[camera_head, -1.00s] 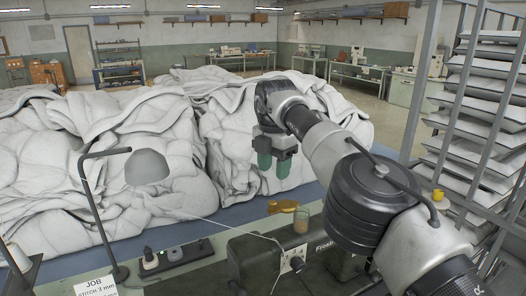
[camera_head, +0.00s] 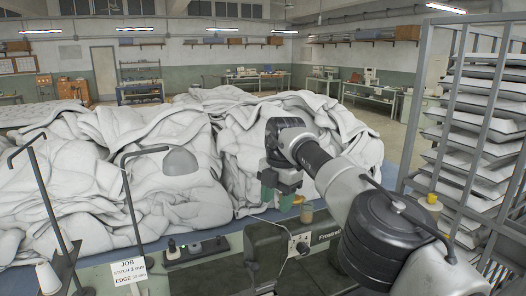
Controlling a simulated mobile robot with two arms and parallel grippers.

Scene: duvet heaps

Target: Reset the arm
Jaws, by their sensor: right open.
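My right arm comes in from the lower right. Its gripper (camera_head: 279,190) has green fingers, is open and points down in front of the white duvet heap (camera_head: 300,125). Nothing shows between its fingers. It hangs above the near edge of the blue table, close to a small jar (camera_head: 307,212). Whether it touches anything there I cannot tell. My left gripper is not in view.
A grey machine (camera_head: 268,255) sits below the gripper. A tall tray rack (camera_head: 475,130) stands close at the right. Open floor lies behind the heaps.

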